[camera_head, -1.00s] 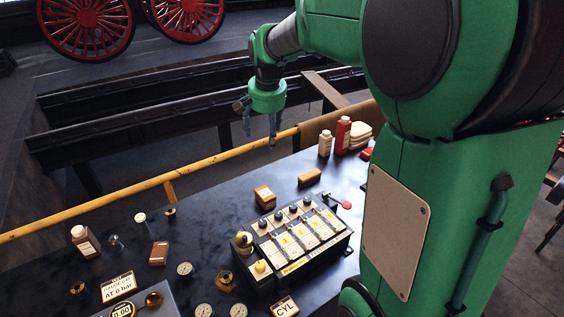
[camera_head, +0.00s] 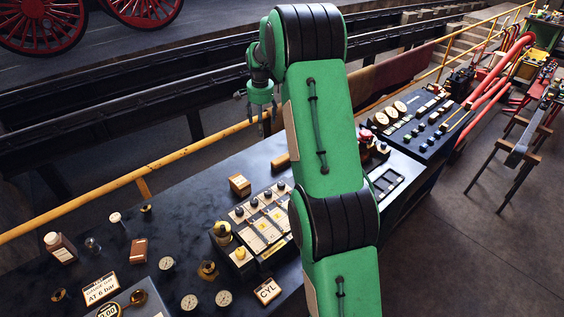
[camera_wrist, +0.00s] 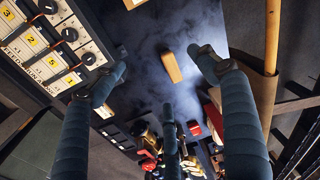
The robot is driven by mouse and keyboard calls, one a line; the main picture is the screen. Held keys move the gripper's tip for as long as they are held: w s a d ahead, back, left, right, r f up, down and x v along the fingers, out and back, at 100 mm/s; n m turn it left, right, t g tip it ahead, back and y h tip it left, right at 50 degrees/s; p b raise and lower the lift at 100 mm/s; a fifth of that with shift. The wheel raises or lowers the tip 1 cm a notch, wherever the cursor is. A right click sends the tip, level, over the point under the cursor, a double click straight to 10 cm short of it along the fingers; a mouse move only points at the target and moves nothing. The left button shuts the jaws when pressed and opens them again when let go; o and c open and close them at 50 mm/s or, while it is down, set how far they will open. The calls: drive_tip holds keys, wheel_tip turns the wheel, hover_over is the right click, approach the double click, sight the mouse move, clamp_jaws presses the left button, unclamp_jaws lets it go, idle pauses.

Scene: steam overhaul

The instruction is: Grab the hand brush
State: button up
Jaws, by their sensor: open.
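My gripper (camera_head: 260,122) hangs above the back edge of the dark bench, near the yellow rail. Its fingers are spread and empty in the wrist view (camera_wrist: 162,85). A small oblong wooden block (camera_head: 281,160) lies on the bench, partly hidden by my arm; it also shows between the fingers in the wrist view (camera_wrist: 171,66). It may be the back of the hand brush, but I see no bristles and cannot tell. My gripper is apart from it.
A valve panel (camera_head: 258,225) with yellow number tags stands in front of the block. A yellow rail (camera_head: 95,210) runs along the bench's back. A control console (camera_head: 415,118) stands at the right. My arm hides part of the bench. Bottles and gauges stand at left.

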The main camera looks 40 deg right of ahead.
sight(283, 159)
drive_tip(key=w+d+f+m+g+p, duration=0.1)
drive_tip(key=d+f+m, duration=0.2)
drive_tip(key=d+f, duration=1)
wheel_tip(283, 159, down, 3)
drive_tip(key=shift+w+d+f+m+y+p, duration=0.1)
drive_tip(key=shift+w+d+m+y+p, duration=0.05)
drive_tip(key=shift+w+m+y+p, duration=0.15)
drive_tip(key=shift+f, duration=4.2)
drive_tip(key=shift+s+f, duration=0.1)
drive_tip(key=shift+f, duration=0.05)
drive_tip(key=shift+f, duration=2.45)
drive_tip(key=c, duration=1.4)
